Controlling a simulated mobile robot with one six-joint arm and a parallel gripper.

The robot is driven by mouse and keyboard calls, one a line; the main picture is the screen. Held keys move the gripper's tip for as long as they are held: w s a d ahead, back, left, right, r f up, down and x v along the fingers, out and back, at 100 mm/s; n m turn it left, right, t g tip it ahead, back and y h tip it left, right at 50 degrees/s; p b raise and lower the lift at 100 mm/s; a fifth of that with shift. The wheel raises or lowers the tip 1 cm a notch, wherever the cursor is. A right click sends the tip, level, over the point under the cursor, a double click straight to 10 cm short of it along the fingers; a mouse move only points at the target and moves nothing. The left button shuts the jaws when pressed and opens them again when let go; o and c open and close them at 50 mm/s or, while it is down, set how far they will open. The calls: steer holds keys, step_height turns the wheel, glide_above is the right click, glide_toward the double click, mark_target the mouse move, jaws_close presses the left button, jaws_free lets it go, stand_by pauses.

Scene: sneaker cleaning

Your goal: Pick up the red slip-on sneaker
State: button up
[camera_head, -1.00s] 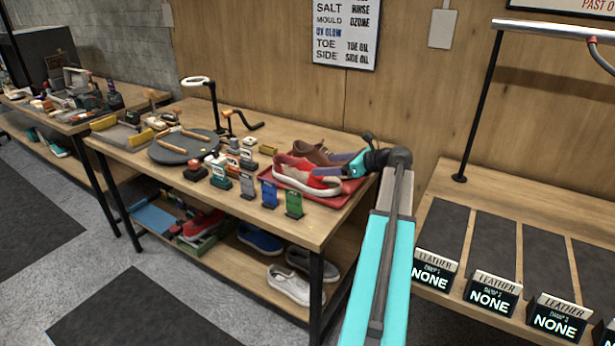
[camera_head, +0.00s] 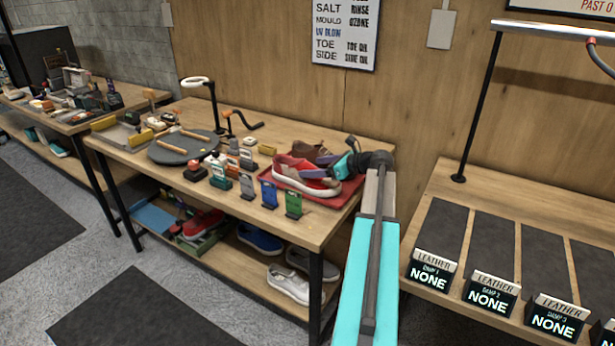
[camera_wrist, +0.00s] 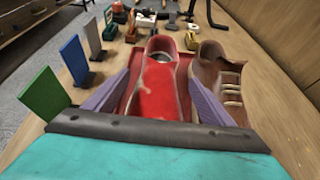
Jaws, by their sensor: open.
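The red slip-on sneaker (camera_head: 301,175) has a white sole and pale patches. It sits on a red tray (camera_head: 338,200) on the wooden workbench. My gripper (camera_head: 330,173) is at the right end of the tray, low over it. In the wrist view the red sneaker (camera_wrist: 158,85) lies lengthwise ahead, between the two purple fingers of my gripper (camera_wrist: 153,98). The fingers are apart, one on each side of its near end. The near end of the shoe is partly hidden by my gripper's body. I cannot tell whether the fingers touch it.
A brown laced shoe (camera_wrist: 220,85) stands close on the right, beside the right finger. Green (camera_head: 294,202) and blue (camera_head: 269,194) upright cards stand left of the tray. Bottles (camera_head: 219,172) and a dark round turntable (camera_head: 184,148) are farther left. A wooden wall runs behind.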

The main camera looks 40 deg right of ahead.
steer(key=shift+x, duration=1.35)
steer(key=shift+s, duration=0.1)
steer(key=c, duration=1.3)
steer(key=shift+r, duration=0.15)
steer(key=shift+r, duration=4.85)
